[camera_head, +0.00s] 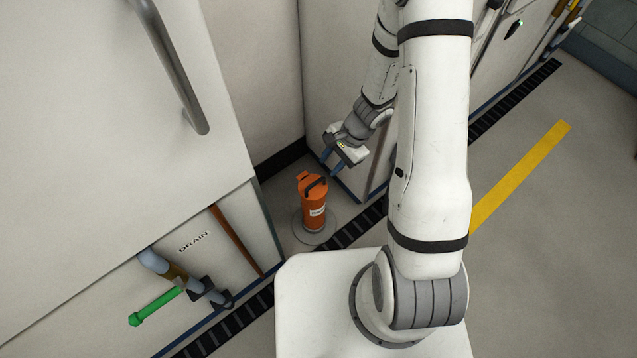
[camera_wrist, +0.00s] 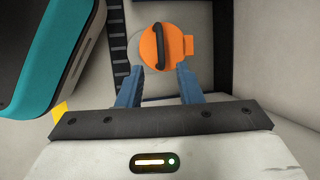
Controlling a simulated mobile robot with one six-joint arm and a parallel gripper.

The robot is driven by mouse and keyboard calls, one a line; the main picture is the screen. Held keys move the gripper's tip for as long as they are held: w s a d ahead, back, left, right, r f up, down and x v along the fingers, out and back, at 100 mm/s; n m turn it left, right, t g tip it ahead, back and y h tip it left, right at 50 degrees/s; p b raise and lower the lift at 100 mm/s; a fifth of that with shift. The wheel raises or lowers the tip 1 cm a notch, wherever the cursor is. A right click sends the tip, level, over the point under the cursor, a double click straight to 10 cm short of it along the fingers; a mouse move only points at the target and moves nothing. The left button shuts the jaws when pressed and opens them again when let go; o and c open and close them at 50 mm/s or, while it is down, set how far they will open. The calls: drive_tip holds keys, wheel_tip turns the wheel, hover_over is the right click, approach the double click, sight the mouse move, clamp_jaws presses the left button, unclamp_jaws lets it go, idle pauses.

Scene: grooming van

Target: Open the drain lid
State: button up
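A round grey plate (camera_head: 331,229), which looks like the drain lid, lies flat on the floor in the corner. An orange canister (camera_head: 313,203) with a black handle and a white label stands upright on it. The canister hides much of the plate. In the wrist view the canister's round orange top (camera_wrist: 158,58) and black handle show just beyond my fingertips, with a sliver of the grey plate (camera_wrist: 134,52) beside it. My gripper (camera_head: 334,168), with blue fingers, is above and to the right of the canister. Its fingers (camera_wrist: 157,78) are apart with nothing between them.
A slotted black floor channel (camera_head: 355,232) runs past the plate. At left, a cabinet panel marked DRAIN (camera_head: 194,241) carries a pipe with a green handle (camera_head: 156,307). White cabinet walls close in the corner. Open floor with a yellow stripe (camera_head: 520,178) lies to the right.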

sight(316, 183)
drive_tip(key=b+x, duration=0.3)
drive_tip(key=x, duration=0.5)
drive_tip(key=shift+d+b, duration=0.1)
drive_tip(key=shift+b, duration=0.25)
clamp_jaws()
drive_tip(key=shift+s, duration=0.1)
drive_tip(key=shift+p, duration=0.4)
